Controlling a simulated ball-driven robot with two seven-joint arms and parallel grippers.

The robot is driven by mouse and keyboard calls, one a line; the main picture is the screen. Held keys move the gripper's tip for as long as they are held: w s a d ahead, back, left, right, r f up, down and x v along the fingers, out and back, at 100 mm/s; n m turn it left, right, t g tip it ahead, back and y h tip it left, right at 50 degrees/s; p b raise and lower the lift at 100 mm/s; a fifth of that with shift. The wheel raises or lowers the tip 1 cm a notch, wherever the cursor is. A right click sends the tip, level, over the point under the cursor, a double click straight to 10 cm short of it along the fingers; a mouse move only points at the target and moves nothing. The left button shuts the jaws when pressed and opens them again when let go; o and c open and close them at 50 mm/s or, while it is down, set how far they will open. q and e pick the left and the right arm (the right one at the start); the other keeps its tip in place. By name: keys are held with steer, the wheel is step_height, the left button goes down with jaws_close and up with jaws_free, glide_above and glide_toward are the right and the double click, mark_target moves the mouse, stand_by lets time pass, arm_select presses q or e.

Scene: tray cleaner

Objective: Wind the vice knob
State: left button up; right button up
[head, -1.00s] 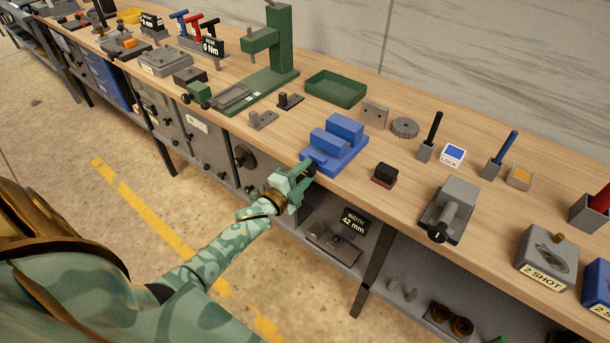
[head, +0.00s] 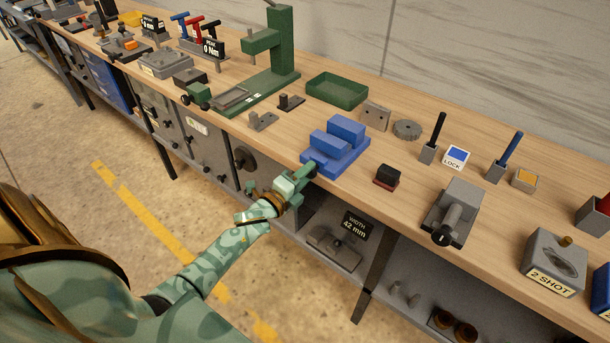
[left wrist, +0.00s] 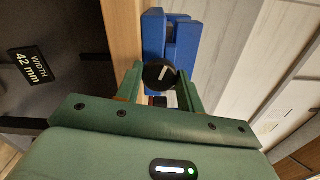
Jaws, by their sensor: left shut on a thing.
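The blue vice (head: 346,162) stands at the front edge of the wooden bench, and its blue body also shows in the left wrist view (left wrist: 185,40). Its round black knob (left wrist: 160,74) has a white line across its face, tilted in the picture. My left gripper (head: 308,170) reaches up to the bench edge and is shut on the knob. In the left wrist view its two green fingers (left wrist: 160,88) stand on either side of the knob. In the head view the gripper hides the knob. My right gripper is not in view.
A black sign (head: 355,224) under the bench top reads "WIDTH 42 mm". A black and red block (head: 387,176) and a grey vice-like block (head: 455,210) stand right of the blue vice. A green press (head: 283,45) and green tray (head: 337,91) stand behind.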

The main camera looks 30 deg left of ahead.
arm_select(q)
steer(key=shift+f, duration=0.1)
steer(key=o, duration=1)
steer(key=s, duration=0.5)
steer(key=s+a, duration=0.1)
steer(key=s, duration=0.5)
steer(key=s+p, duration=0.1)
steer(key=s, duration=0.4)
steer(key=shift+s+a, duration=0.15)
